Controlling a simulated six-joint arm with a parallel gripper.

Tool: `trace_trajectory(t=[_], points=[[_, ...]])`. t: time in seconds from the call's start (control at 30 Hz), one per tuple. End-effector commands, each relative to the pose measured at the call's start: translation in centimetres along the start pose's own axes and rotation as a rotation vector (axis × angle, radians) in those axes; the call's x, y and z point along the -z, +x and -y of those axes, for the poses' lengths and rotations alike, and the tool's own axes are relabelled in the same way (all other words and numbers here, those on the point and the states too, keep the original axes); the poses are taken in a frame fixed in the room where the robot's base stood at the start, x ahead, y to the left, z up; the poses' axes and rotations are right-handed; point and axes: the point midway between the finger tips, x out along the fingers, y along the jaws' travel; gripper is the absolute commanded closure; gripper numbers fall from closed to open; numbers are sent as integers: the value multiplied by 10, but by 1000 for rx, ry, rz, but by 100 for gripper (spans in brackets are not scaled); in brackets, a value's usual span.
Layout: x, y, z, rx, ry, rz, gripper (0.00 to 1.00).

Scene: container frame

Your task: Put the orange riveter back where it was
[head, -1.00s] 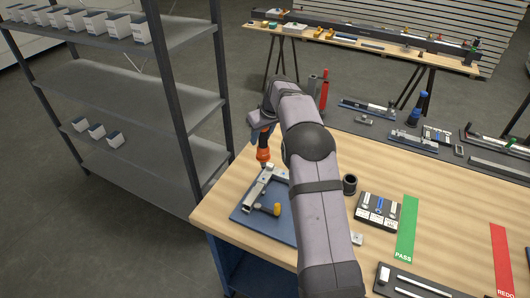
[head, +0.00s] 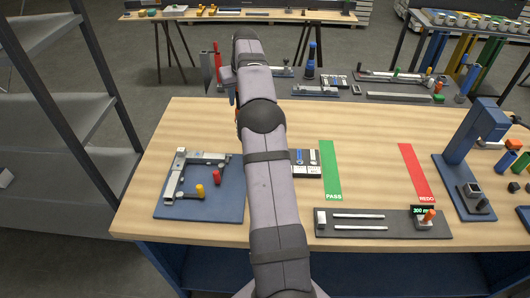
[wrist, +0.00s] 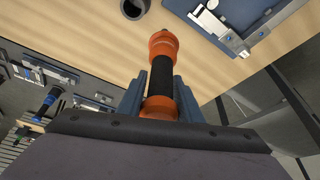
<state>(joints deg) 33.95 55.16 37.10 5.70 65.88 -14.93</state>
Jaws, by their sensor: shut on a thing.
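The orange riveter (wrist: 162,48), with orange ends and a black middle, is between the two fingers of my gripper (wrist: 160,88) in the wrist view. My gripper is shut on it and holds it above the wooden table. In the head view my arm hides nearly all of the riveter and the gripper. A dark round open-topped cup (wrist: 132,8) stands on the table at the top of the wrist view, apart from the riveter. My arm hides it in the head view. The metal frame (head: 180,172) lies on the blue board (head: 228,207) at the left.
Yellow (head: 201,190) and red (head: 217,177) handled pieces are on the blue board. The green PASS strip (head: 330,170), red REDO strip (head: 415,170) and a gauge plate (head: 385,224) lie at the right. A blue press (head: 470,140) stands far right. Tabletop behind the board is clear.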

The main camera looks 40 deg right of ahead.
Motion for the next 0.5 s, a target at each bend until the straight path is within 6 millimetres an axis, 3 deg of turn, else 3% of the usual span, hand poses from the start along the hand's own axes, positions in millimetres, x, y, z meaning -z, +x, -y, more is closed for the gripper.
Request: trace_trajectory(t=[0.03, 0.2, 0.33, 0.5], points=[[-3, 0, -20, -18, 39, -7, 87], [-12, -6, -60, -54, 128, -7, 87], [-16, -9, -77, -70, 166, -7, 87], [-18, -11, -83, -76, 179, -7, 87]])
